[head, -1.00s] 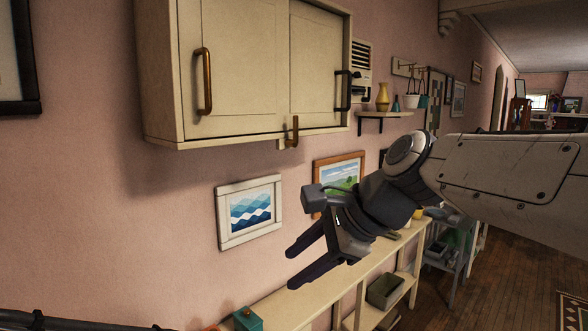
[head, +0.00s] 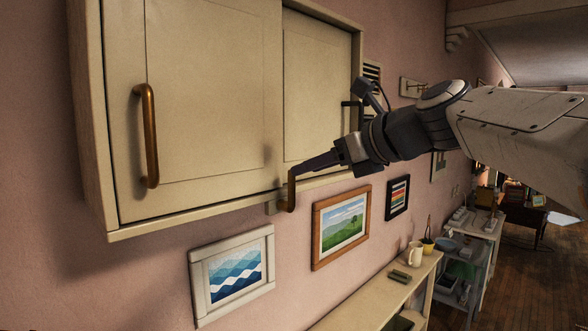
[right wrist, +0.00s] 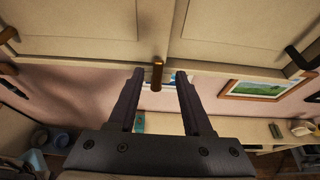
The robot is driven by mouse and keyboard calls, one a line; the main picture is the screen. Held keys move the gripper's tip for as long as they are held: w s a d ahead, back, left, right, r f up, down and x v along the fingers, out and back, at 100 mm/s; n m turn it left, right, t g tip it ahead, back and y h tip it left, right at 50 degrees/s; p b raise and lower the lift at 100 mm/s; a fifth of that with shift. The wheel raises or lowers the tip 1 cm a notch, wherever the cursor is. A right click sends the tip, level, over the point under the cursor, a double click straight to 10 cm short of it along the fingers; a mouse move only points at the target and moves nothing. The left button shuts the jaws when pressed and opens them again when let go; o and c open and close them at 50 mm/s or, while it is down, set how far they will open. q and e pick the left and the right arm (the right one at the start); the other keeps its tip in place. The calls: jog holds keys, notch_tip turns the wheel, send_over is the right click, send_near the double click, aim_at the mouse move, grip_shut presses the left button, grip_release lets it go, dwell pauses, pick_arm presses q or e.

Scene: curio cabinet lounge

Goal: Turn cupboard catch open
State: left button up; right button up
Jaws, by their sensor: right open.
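The cream cupboard (head: 200,110) hangs on the pink wall, its two doors shut as far as I see. Its catch (head: 291,192) is a small bronze lever at the bottom edge, below the line where the doors meet. The lever stands upright, with a pale block beside its lower end. My right gripper (head: 297,172) is open, its fingertips at the upper part of the catch. In the right wrist view the catch (right wrist: 157,76) shows between the two open fingers, with gaps at both sides. I cannot tell whether a finger touches it. My left gripper is out of view.
A bronze handle (head: 148,135) sticks out of the left door. Framed pictures, one of waves (head: 235,275) and one of a green hill (head: 342,226), hang below. A narrow shelf table (head: 380,290) with a white mug (head: 414,254) stands under them.

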jog(key=p, duration=0.1)
send_over(291, 208)
jog(key=shift+w+f, duration=0.2)
jog(key=shift+f, duration=0.4)
jog(key=shift+w+f, duration=0.2)
jog(key=shift+f, duration=0.4)
grip_shut()
dwell(0.4)
